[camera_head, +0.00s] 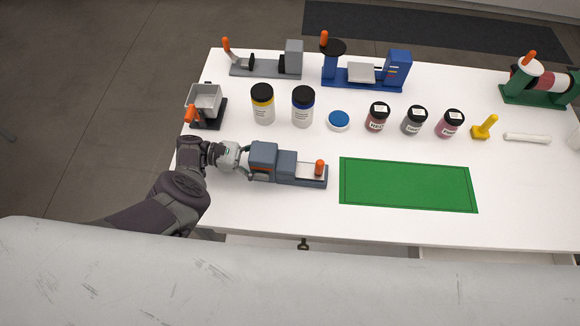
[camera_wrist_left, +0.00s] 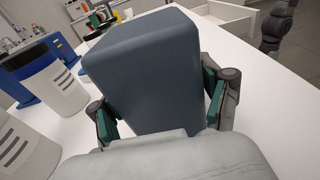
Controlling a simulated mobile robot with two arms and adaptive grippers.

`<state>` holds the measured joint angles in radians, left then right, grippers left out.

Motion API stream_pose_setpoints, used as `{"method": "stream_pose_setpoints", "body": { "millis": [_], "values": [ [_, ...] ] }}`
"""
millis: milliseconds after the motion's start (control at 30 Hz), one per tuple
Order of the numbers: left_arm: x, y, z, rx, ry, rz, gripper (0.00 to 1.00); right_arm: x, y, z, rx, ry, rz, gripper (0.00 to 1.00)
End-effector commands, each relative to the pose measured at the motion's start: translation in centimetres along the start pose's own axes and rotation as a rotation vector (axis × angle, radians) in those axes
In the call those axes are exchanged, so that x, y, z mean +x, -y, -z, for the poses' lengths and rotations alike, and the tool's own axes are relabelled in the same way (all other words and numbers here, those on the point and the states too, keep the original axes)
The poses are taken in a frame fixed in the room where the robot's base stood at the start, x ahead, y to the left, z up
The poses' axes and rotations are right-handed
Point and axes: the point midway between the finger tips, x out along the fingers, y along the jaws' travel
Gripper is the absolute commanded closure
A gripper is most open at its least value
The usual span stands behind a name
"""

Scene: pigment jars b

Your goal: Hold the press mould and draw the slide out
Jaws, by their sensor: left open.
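The press mould (camera_head: 263,160) is a blue-grey block on the white table's near left part. Its slide (camera_head: 312,171) is a pale plate with an orange knob (camera_head: 319,165) at the mould's right end. My left gripper (camera_head: 250,162) is at the mould's left end. In the left wrist view the tall grey end of the mould (camera_wrist_left: 145,70) stands between the two green-padded fingers of my left gripper (camera_wrist_left: 160,105), which are open on either side of it. Whether the pads touch it is unclear. The slide is hidden in that view. My right gripper is not in view.
A green mat (camera_head: 408,185) lies to the right of the mould. Behind the mould stand a yellow-banded jar (camera_head: 263,104), a blue-banded jar (camera_head: 302,107) and a blue-lidded dish (camera_head: 338,120). A grey hopper (camera_head: 205,100) is at the left edge. White table (camera_head: 290,220) is bare in front.

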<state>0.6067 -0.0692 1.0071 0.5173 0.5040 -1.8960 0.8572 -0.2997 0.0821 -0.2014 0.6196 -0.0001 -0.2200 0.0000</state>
Motion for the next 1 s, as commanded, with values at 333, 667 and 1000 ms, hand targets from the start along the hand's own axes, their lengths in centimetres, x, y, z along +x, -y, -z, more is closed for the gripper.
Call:
{"method": "stream_pose_setpoints", "body": {
  "millis": [333,667,1000],
  "values": [
    [0.0,-0.01,0.0,0.0,0.0,0.0,0.61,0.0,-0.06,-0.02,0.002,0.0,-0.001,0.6],
    [0.01,-0.07,-0.1,0.002,0.003,0.0,0.84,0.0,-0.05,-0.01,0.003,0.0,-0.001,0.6],
    [0.02,-0.01,0.27,0.002,0.001,0.0,0.84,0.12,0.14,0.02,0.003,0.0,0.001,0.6]
  ]
}}
